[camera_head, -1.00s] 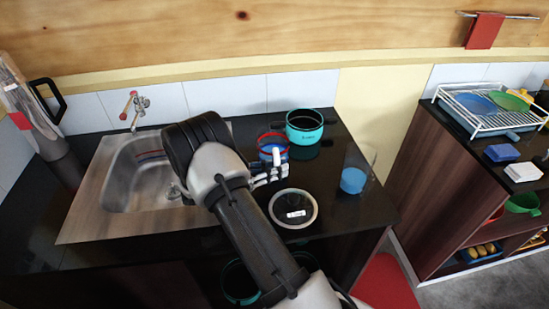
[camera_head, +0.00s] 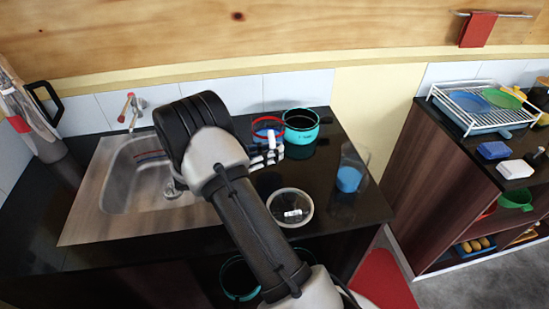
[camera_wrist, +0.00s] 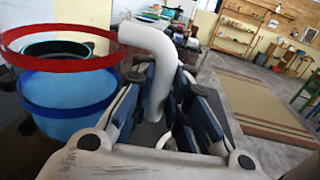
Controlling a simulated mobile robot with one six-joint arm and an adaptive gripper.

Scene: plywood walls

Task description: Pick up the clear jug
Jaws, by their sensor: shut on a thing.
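The clear jug (camera_head: 266,125) has a red rim, a blue band and a white handle. It is left of the teal pot in the head view, partly hidden by my gripper (camera_head: 272,155). In the wrist view the jug (camera_wrist: 70,92) fills the left side, and my gripper (camera_wrist: 160,85) is shut on its white handle (camera_wrist: 155,45). The jug looks roughly upright. Its base is hidden, so I cannot tell exactly how high it is above the counter.
The teal pot (camera_head: 301,126) stands close to the jug's right. A round lidded dish (camera_head: 290,208) and a clear vessel with blue contents (camera_head: 349,178) are on the dark counter. The steel sink (camera_head: 125,190) is left of my arm. A dish rack (camera_head: 480,107) stands at right.

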